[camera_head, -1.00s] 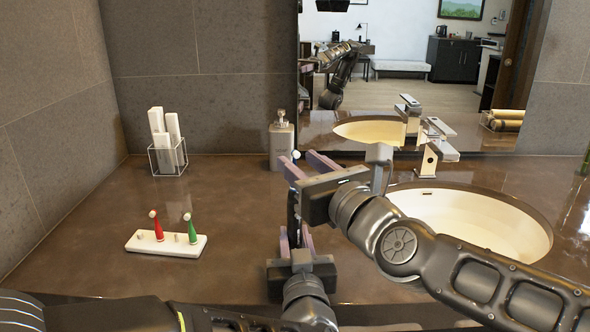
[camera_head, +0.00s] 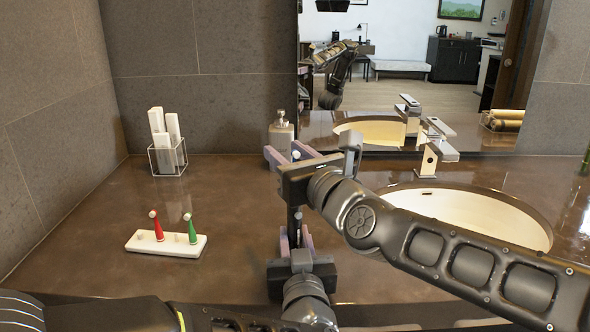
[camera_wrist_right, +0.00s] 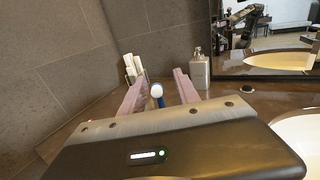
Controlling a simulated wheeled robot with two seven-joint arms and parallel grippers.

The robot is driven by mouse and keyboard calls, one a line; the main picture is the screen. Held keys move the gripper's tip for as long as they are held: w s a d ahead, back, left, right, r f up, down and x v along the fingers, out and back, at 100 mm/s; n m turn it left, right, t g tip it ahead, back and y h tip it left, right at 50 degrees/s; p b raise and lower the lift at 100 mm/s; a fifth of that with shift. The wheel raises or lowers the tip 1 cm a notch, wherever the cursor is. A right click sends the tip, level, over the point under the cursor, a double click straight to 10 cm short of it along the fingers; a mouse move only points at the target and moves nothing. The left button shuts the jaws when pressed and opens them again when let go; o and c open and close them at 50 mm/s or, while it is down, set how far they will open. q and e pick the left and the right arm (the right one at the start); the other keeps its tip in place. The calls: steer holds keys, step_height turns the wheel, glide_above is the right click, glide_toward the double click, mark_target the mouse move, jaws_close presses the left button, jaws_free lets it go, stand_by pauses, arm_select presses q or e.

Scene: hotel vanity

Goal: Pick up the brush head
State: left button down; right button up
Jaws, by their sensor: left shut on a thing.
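A white brush head (camera_head: 296,156) with a blue lower part sits at the top of a dark upright handle (camera_head: 294,218). My left gripper (camera_head: 296,238) is shut on this handle from the near side. My right gripper (camera_head: 287,153) is open, its pinkish fingers on either side of the brush head. The right wrist view shows the brush head (camera_wrist_right: 157,91) between the spread fingers, with a gap to each. The right gripper's body hides part of the brush and handle.
A white holder (camera_head: 150,247) with a red brush head (camera_head: 157,228) and a green brush head (camera_head: 190,230) lies at left. Behind are a wire container (camera_head: 168,160), a soap dispenser (camera_head: 281,134) and a mirror. The sink (camera_head: 470,215) and faucet (camera_head: 434,148) are at right.

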stand_by(0.4)
jaws_close()
